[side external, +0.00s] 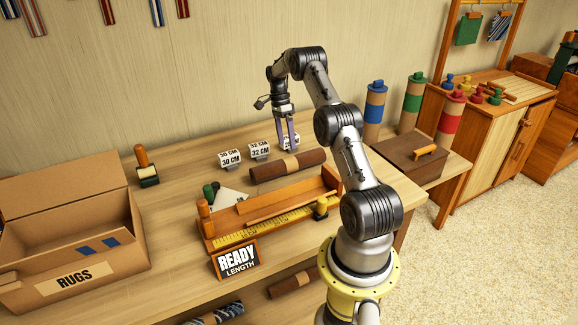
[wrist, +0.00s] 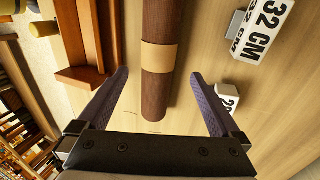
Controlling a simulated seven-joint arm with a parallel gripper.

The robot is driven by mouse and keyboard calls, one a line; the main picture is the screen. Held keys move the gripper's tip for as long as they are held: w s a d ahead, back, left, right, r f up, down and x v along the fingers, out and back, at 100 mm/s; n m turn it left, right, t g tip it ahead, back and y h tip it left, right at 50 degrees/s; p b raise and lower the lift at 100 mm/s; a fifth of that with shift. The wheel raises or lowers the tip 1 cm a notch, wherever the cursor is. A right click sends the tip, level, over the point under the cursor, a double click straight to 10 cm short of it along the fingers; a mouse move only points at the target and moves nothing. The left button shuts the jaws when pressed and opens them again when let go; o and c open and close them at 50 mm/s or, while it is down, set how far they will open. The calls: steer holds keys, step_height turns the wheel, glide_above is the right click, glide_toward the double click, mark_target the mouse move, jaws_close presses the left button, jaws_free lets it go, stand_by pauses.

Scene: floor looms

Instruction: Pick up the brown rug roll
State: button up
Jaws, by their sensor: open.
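The brown rug roll (side external: 288,165) lies on the wooden table behind the wooden measuring tray, with a tan band around its middle. In the wrist view the roll (wrist: 160,88) runs lengthwise from the top edge, and its near end lies between my two fingers. In the wrist view my gripper (wrist: 163,75) is open, with a purple-grey finger apart from the roll on each side. I cannot tell the exact height of the fingertips above the table.
The wooden tray (side external: 215,243) with a yellow ruler stands close in front of the roll. White size blocks (side external: 230,159) stand behind it, one (wrist: 228,95) near my right finger. A cardboard box (side external: 75,280) marked RUGS is at left. A READY LENGTH sign (side external: 236,259) stands in front.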

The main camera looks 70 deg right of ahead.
mark_target(288, 159)
steer(key=shift+a+x, duration=0.15)
steer(key=shift+x, duration=1.75)
steer(key=shift+a+x, duration=0.15)
steer(key=shift+x, duration=1.75)
steer(key=shift+w+r, duration=0.15)
steer(key=shift+w, duration=0.05)
jaws_close()
